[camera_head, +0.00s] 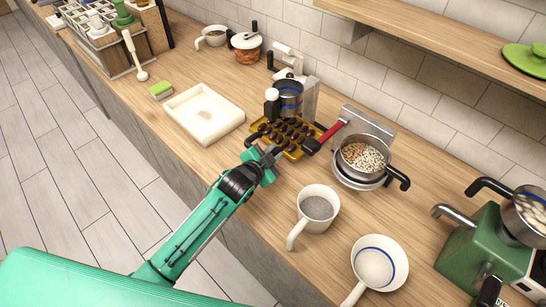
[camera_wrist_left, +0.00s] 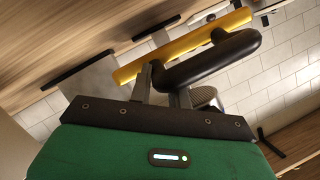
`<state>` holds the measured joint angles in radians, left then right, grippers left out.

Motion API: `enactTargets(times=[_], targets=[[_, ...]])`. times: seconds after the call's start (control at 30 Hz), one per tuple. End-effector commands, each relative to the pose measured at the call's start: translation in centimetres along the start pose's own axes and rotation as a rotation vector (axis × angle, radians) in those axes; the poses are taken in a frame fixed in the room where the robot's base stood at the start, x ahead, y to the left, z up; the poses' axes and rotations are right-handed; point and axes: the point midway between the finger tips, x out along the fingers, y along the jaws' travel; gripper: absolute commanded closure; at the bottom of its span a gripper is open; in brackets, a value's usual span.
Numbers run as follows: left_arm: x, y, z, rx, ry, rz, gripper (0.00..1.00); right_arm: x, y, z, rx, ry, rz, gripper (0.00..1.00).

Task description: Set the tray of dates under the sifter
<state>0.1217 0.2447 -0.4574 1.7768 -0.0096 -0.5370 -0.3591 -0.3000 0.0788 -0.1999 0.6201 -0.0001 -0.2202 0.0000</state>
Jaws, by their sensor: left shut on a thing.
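The tray of dates is yellow with dark dates in it and black handles (camera_head: 293,155); its yellow edge also shows in the left wrist view (camera_wrist_left: 185,45). My left gripper (camera_head: 264,158) is at the tray's near left side, its fingers (camera_wrist_left: 165,85) shut on a black tray handle (camera_wrist_left: 212,58). A metal cylinder with a blue band on a stand, which looks like the sifter (camera_head: 289,97), stands just behind the tray. The tray's far edge lies close to its base; I cannot tell how far under it reaches, or whether the tray touches the counter. My right gripper is not in view.
A white tray (camera_head: 203,112) lies left of the date tray. A pot of nuts on a scale (camera_head: 361,158) and a red-handled tool (camera_head: 328,134) are close on its right. A mug (camera_head: 317,208) and a white pan (camera_head: 378,264) stand in front. Bare counter lies around my gripper.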

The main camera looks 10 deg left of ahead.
Motion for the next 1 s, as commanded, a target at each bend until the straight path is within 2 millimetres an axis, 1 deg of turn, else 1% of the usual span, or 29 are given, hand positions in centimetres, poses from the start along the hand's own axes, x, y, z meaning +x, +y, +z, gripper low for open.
enactTargets(times=[0.03, 0.07, 0.23, 0.5, 1.0], targets=[[0.1, 0.4, 0.4, -0.002, -0.003, 0.002, 1.00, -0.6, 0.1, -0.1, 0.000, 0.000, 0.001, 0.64], [0.2, 0.6, 0.7, -0.002, -0.003, 0.002, 1.00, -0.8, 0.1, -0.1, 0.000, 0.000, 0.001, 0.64], [0.7, 1.5, 1.9, 0.000, 0.000, 0.000, 1.00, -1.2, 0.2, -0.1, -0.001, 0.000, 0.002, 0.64], [0.8, 1.6, 2.1, 0.001, 0.001, -0.001, 1.00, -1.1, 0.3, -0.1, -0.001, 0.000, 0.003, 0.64], [1.1, 2.4, 3.1, -0.001, -0.002, 0.002, 1.00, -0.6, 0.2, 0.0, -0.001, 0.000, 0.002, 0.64]])
